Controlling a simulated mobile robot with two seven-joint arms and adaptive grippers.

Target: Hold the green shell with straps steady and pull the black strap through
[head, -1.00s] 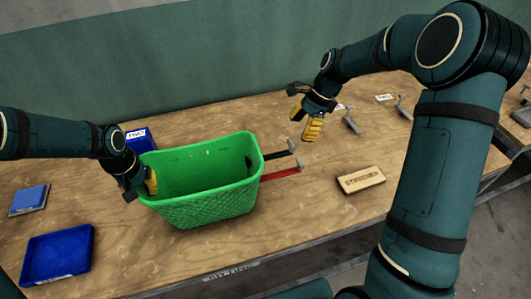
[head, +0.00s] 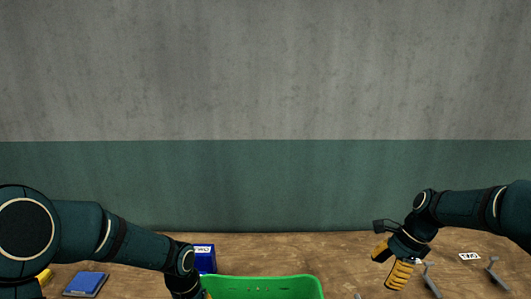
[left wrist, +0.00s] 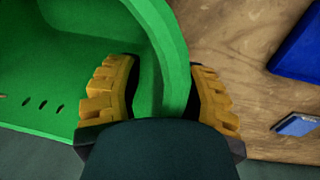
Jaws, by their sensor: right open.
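The green shell (head: 265,288) shows only its upper rim at the bottom of the head view. Its curved green wall (left wrist: 160,65) fills the middle of the left wrist view, with slots at the left. My left gripper (left wrist: 160,95) has its yellow fingers on both sides of this wall and appears shut on it. In the head view it is mostly cut off at the bottom edge. My right gripper (head: 390,264) is open and empty, above the table to the right of the shell. The black strap is out of view in both current pictures.
A blue bin (head: 205,260) with a label stands behind the shell. Grey brackets (head: 496,272) and a white label (head: 469,256) are at the right. The wooden table (head: 320,252) has free room behind the shell.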

